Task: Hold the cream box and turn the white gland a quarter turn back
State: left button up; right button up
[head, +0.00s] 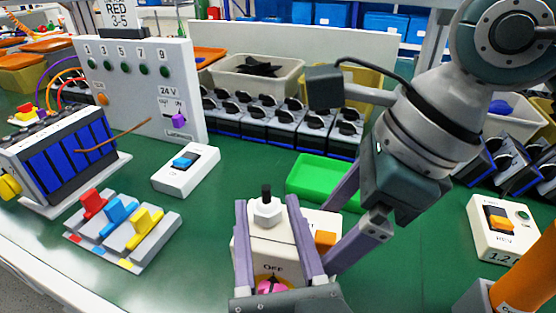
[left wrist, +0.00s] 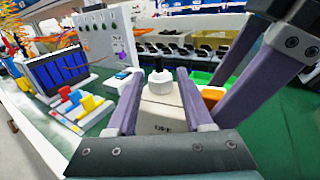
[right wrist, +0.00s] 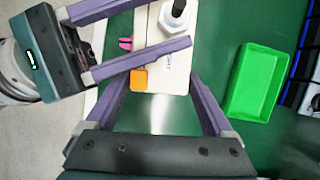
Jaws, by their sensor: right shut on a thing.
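The cream box (head: 255,245) stands at the front middle of the green table, with dark lettering and an orange part (head: 325,239) on its right side. The white gland (head: 267,210), a hex nut with a black stub, sits upright on it. My left gripper (left wrist: 160,73) is open, one finger on each side of the gland; gaps show between fingers and gland in the left wrist view. My right gripper (right wrist: 158,84) is shut on the cream box's end, a finger along each side. My left gripper's body hides part of the box in the head view.
A green tray (head: 318,180) lies just behind the box. A white switch box (head: 186,170) and a block with red, blue and yellow levers (head: 125,228) stand left. Another switch box (head: 503,228) is at right. Black switches (head: 285,125) line the back.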

pick_arm(q)
jog(key=shift+o, duration=0.7)
jog(key=shift+d, duration=0.1)
jog(key=v, duration=0.8)
